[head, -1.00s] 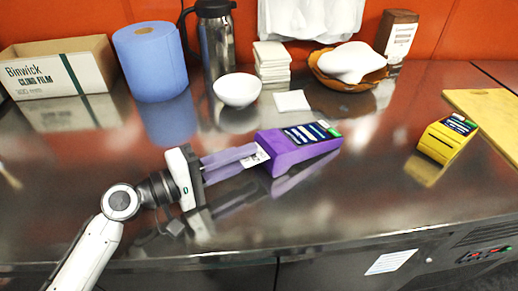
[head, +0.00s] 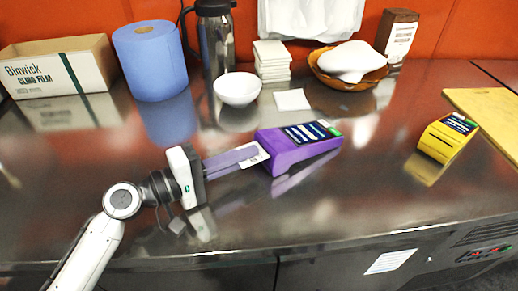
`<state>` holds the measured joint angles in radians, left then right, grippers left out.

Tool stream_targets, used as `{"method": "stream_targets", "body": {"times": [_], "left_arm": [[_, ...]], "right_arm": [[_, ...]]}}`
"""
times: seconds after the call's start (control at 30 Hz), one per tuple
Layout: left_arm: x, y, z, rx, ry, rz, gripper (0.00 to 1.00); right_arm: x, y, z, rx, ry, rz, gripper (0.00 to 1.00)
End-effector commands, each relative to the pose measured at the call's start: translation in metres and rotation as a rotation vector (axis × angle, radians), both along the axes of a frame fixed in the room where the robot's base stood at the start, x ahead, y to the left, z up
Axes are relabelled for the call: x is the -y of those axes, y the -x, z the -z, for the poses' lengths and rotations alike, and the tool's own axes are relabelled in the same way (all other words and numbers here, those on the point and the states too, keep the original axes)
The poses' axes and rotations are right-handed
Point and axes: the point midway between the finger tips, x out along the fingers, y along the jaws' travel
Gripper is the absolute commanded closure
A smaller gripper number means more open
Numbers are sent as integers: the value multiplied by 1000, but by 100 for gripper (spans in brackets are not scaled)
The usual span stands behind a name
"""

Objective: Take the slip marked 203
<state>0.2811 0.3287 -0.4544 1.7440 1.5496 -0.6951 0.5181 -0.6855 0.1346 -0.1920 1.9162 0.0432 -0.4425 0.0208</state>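A purple slip printer (head: 297,148) with a dark screen and a green button stands on the steel counter. A small white slip (head: 257,160) with dark print sticks out of its left end; the print is too small to read. My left gripper (head: 254,155) reaches in from the left, level with that end. Its purple-tinted fingers are together, shut on the slip, whose far edge is still at the printer. A yellow printer (head: 447,138) stands at the right, with no slip clearly showing. My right gripper is not in view.
A white bowl (head: 237,90), a stack of white napkins (head: 271,62), a blue paper roll (head: 150,62), a film box (head: 58,68) and a steel flask (head: 217,45) stand behind. A yellow board (head: 490,112) lies at the right. The counter in front is clear.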

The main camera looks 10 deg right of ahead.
Motion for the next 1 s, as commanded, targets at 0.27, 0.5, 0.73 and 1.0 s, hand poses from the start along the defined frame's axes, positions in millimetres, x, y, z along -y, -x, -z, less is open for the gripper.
{"method": "stream_targets", "body": {"times": [0.27,0.5,0.73,1.0], "left_arm": [[-11,5,0,0,-1,-1,100],[-19,9,-1,0,-2,0,100],[-28,13,-1,0,-1,0,100],[-38,18,-2,0,-1,-1,100]], "right_arm": [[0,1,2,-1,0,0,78],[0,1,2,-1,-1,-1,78],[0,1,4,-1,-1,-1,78],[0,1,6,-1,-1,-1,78]]}}
